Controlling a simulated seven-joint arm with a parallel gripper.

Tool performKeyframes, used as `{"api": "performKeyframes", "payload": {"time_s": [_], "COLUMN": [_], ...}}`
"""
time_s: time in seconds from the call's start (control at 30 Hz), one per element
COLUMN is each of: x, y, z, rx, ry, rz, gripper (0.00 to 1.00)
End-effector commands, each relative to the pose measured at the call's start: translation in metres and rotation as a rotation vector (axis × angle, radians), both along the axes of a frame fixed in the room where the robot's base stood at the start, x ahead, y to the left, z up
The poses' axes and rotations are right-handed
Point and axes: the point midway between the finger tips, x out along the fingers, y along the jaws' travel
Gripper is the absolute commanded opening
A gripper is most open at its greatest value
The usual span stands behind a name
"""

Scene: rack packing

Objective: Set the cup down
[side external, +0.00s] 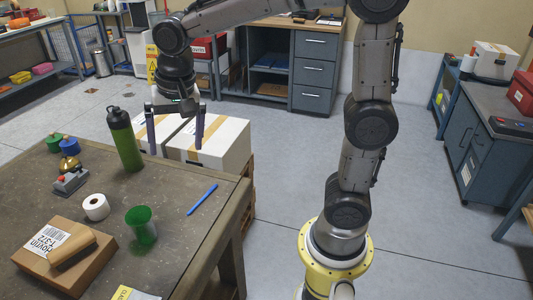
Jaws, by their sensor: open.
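My gripper (175,147) is open and empty. It points down, with its two fingers apart, above or beyond the table's far right corner. It is well apart from the cup. Nothing hides the cup.
White boxes (222,145) stand behind the table.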

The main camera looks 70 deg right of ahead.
Motion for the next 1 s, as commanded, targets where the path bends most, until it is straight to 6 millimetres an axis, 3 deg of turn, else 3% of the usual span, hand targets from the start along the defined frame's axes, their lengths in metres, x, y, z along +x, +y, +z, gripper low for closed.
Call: {"api": "performKeyframes", "payload": {"time_s": [0.03,0.13,0.3,0.5,0.7,1.0], "x": [-0.021,-0.060,-0.121,-0.169,-0.185,-0.185], "y": [-0.006,-0.015,-0.025,-0.030,-0.031,-0.031], "z": [0.008,0.015,0.012,-0.004,-0.013,-0.013], "rx": [-0.010,-0.043,-0.124,-0.221,-0.265,-0.266], "ry": [-0.028,-0.078,-0.158,-0.224,-0.245,-0.245], "rz": [0.069,0.229,0.492,0.717,0.806,0.811], "gripper": [1.00,1.00,1.00,1.00,1.00,1.00]}}
